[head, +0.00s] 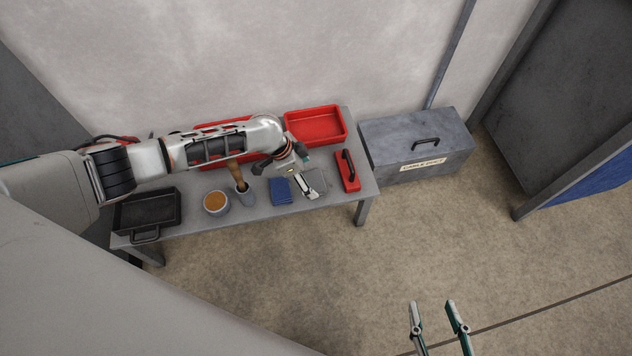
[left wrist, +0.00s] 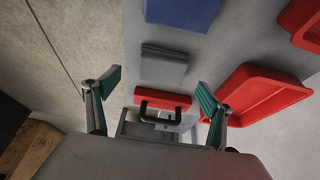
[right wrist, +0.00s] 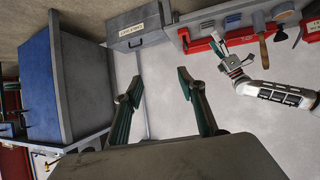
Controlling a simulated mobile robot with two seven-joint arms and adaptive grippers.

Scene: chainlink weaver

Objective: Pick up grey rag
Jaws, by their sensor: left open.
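The grey rag (head: 318,180) lies folded on the grey table, between a blue rag (head: 280,190) and a red toolbox (head: 347,172). In the left wrist view the grey rag (left wrist: 163,64) lies beyond the fingertips, with the blue rag (left wrist: 183,13) above it. My left gripper (head: 308,172) is over the table by the grey rag, its fingers spread and empty; its arm partly hides the rag in the head view. My right gripper (head: 433,305) is open and empty above the floor, away from the table.
The table (head: 262,211) also holds red trays (head: 316,125), a black tray (head: 148,210), a cup of orange-brown contents (head: 216,203) and a wooden-handled tool (head: 238,175) in a grey cup. A grey chest (head: 416,148) stands right of the table. The floor in front is clear.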

